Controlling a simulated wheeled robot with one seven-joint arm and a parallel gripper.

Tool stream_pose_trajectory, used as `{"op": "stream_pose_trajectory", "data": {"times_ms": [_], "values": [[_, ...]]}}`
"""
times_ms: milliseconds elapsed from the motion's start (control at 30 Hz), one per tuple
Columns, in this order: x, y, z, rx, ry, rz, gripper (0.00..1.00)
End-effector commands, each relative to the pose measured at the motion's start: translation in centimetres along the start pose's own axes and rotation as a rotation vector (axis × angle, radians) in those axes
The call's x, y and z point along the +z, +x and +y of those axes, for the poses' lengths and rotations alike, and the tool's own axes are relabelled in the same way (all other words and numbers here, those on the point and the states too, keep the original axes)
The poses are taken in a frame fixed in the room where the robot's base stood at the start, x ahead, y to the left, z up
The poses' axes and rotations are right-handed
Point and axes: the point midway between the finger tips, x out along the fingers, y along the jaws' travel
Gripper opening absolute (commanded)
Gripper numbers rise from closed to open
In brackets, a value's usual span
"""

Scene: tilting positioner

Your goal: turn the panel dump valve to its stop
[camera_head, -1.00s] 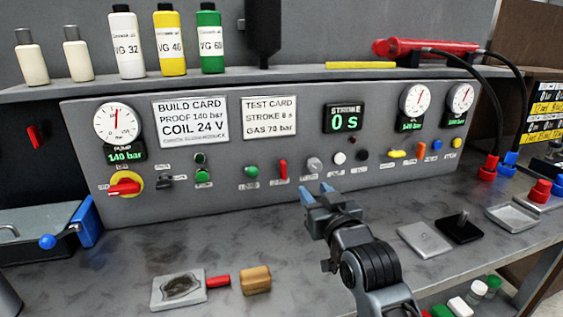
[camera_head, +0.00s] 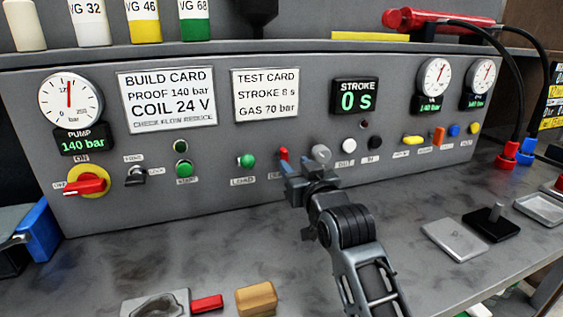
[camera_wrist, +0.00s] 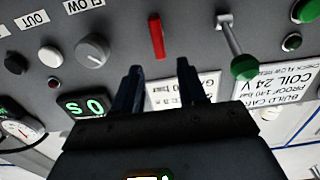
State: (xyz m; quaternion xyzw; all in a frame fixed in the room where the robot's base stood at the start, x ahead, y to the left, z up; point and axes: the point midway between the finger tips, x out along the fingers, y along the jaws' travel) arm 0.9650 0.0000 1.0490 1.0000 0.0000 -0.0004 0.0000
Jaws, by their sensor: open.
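The dump valve appears to be the small red lever (camera_head: 284,154) on the grey panel, above a label partly hidden by my gripper. In the wrist view, which looks upside down, the red lever (camera_wrist: 156,36) stands along the picture's vertical. My gripper (camera_head: 291,167) is at the panel just below the lever in the head view. In the wrist view the two dark fingers of my gripper (camera_wrist: 160,68) are apart and empty. The lever lies just beyond the tips, between them in the picture; contact cannot be seen.
A green-knobbed load lever (camera_head: 246,161) is left of the red lever, and a grey flow knob (camera_head: 321,154) is close on its right. The stroke display (camera_head: 356,99) reads 0 s and the pump display (camera_head: 83,142) 140 bar. A tan block (camera_head: 256,299) lies on the bench.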

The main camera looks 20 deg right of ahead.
Motion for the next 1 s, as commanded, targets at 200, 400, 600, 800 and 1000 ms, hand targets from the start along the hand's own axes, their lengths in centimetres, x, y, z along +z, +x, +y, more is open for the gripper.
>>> {"op": "stream_pose_trajectory", "data": {"times_ms": [200,400,600,800,1000], "values": [[0.3,1.5,0.0,0.000,0.001,0.001,0.41],[0.3,4.6,0.0,0.000,0.000,0.001,0.41],[0.3,7.0,0.0,0.000,0.001,0.001,0.41],[0.4,7.8,0.0,0.000,0.000,0.000,0.41],[0.4,7.8,0.0,0.000,0.000,0.000,0.41]]}}
